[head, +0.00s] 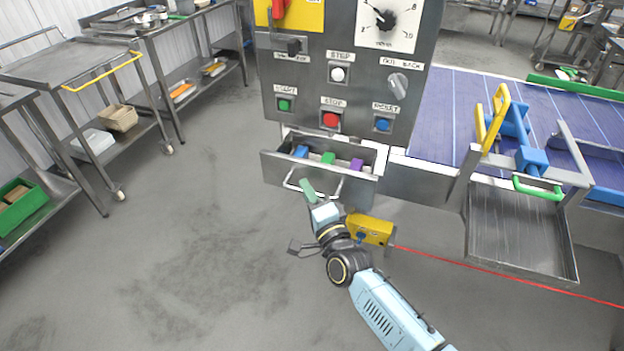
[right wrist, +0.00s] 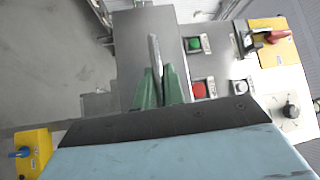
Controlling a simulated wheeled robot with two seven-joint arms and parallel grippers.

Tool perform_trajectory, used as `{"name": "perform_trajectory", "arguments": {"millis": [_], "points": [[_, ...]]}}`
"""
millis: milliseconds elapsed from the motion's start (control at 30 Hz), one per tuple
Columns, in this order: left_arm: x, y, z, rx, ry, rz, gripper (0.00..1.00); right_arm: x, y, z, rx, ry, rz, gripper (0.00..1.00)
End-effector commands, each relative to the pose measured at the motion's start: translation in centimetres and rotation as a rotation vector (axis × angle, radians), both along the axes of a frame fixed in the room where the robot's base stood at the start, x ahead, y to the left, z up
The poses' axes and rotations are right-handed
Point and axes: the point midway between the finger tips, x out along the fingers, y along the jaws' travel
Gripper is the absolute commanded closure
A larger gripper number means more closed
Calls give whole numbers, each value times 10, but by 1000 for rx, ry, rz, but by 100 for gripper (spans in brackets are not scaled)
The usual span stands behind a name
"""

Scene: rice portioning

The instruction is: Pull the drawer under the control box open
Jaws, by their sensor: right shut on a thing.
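The grey metal control box (head: 345,75) stands at the top middle of the head view. Its drawer (head: 325,182) sits below it and is pulled out, with its inside showing. A blue piece (head: 300,151), a green piece (head: 328,158) and a purple piece (head: 356,165) lie in the drawer. A bar handle (head: 333,196) runs along the drawer front. My right gripper (head: 308,188) is at the left part of this handle. In the right wrist view its green fingers (right wrist: 162,86) are shut on the handle (right wrist: 154,55). My left gripper is not in view.
A yellow box (head: 371,229) with a red line sits low to the right of my right gripper. A conveyor (head: 455,110) and a metal tray (head: 520,235) are on the right. Metal carts (head: 70,65) stand on the left. The floor left of the drawer is clear.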

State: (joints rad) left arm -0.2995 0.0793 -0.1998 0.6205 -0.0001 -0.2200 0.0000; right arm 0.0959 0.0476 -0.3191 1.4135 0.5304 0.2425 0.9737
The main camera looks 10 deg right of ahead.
Motion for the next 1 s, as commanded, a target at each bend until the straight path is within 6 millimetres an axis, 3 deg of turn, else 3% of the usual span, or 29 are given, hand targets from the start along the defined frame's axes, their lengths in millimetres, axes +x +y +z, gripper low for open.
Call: {"name": "perform_trajectory", "arguments": {"millis": [167,200,367,733,867,1000], "points": [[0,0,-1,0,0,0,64,0,0,-1,-2,-1,0,100],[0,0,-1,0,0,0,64,0,0,-1,-1,-1,0,87],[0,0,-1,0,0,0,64,0,-1,0,-1,-1,0,67],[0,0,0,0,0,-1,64,-6,-2,-2,-1,1,0,67],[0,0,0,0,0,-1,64,-24,-6,-5,-2,1,0,67],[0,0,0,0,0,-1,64,-54,-12,-9,-1,2,0,67]]}}
